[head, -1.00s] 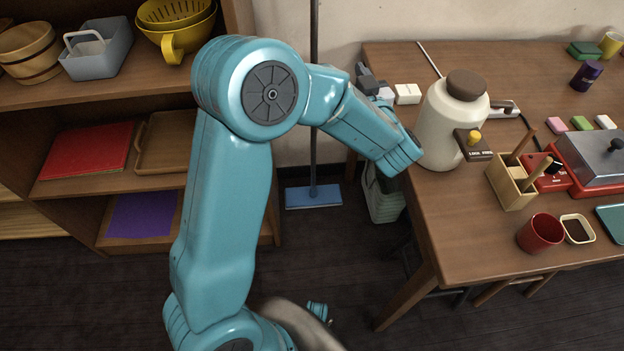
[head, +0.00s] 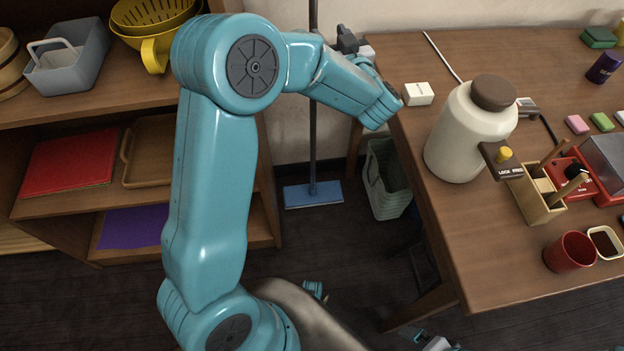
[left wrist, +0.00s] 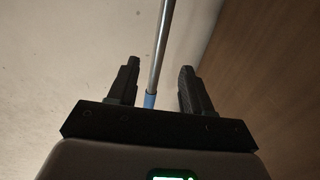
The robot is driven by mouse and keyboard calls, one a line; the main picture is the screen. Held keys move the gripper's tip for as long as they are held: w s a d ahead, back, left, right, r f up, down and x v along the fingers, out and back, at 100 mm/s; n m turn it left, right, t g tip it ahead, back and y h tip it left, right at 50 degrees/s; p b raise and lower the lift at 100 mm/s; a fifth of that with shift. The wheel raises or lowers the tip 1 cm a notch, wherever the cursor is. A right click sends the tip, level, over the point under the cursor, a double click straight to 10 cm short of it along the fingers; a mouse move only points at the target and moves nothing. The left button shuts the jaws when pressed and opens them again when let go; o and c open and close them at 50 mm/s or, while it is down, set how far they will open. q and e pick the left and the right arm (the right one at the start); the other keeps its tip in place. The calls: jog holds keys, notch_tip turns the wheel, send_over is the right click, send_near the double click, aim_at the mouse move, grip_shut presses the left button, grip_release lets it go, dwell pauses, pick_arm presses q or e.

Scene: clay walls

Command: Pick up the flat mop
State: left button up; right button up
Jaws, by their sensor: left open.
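The flat mop stands upright against the pale wall between the shelf and the table. Its flat blue head (head: 313,194) rests on the dark floor and its thin dark pole (head: 313,140) rises past my left forearm, which hides part of it. My left gripper (head: 350,42) is open and empty, high beside the pole. In the left wrist view the grey pole (left wrist: 162,45) shows between the two black fingers of the gripper (left wrist: 158,68), with a blue piece at its lower visible end. I cannot tell how far beyond the fingertips the pole is. My right gripper (head: 420,338) barely shows at the bottom edge.
A wooden shelf (head: 90,185) stands at left with trays and a yellow colander (head: 155,30). A wooden table (head: 450,220) at right holds a cream jug (head: 468,135) and a white box (head: 418,94). A pale green bin (head: 385,185) stands right of the mop head.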

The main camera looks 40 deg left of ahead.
aim_at(315, 13)
pick_arm(q)
jog(key=b+x, duration=0.1)
jog(key=x, duration=1)
jog(key=shift+r, duration=0.1)
grip_shut()
jog(key=shift+r, duration=0.1)
